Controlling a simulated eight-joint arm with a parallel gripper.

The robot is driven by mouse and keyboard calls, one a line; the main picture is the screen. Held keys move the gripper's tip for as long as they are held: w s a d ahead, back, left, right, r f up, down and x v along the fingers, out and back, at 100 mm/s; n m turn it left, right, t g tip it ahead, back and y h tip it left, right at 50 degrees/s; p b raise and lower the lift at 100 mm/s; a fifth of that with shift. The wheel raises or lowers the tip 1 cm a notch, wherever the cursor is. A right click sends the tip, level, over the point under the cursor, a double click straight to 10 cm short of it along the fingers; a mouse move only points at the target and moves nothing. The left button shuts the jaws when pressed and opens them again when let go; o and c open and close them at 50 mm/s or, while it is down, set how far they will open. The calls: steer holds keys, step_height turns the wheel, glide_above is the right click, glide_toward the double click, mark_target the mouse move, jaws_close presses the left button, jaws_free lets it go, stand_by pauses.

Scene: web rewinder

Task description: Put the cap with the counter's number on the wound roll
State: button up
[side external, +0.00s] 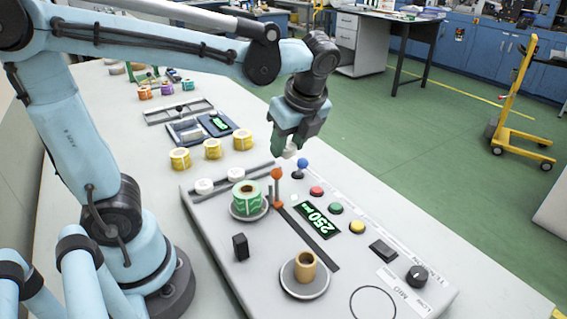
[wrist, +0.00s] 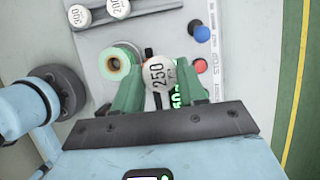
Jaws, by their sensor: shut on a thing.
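My gripper (side external: 287,146) is shut on a white cap marked 250 (wrist: 160,73), which also shows as a white piece between the fingers in the side view (side external: 289,153). The cap is held in the air above the machine's back edge. The counter (side external: 314,218) is a green display reading 250 pcs. The wound roll (side external: 246,195), green and white, sits on a round plate to the left of and below my gripper in the side view. In the wrist view the roll (wrist: 116,64) is left of the held cap, with its core hole bare.
White caps marked 300 (wrist: 79,16) and 200 (wrist: 118,8) sit on a rail. An orange-topped post (side external: 277,174) and a blue knob (side external: 302,163) stand near the roll. A bare brown core (side external: 305,266) is on the front spindle. Yellow rolls (side external: 213,149) stand behind.

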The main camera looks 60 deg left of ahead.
steer(key=s, duration=0.2)
steer(key=s+a, duration=0.1)
steer(key=s, duration=0.4)
steer(key=shift+s+a+r, duration=0.2)
steer(key=shift+s+r, duration=0.05)
steer(key=shift+s+a+f, duration=0.1)
steer(key=shift+s+f, duration=0.15)
steer(key=shift+f, duration=0.8)
steer(key=shift+s+f, duration=0.25)
steer(key=shift+f, duration=0.8)
steer(key=shift+f, duration=1.2)
stand_by(0.3)
steer(key=o, duration=1.3)
steer(key=shift+c, duration=0.2)
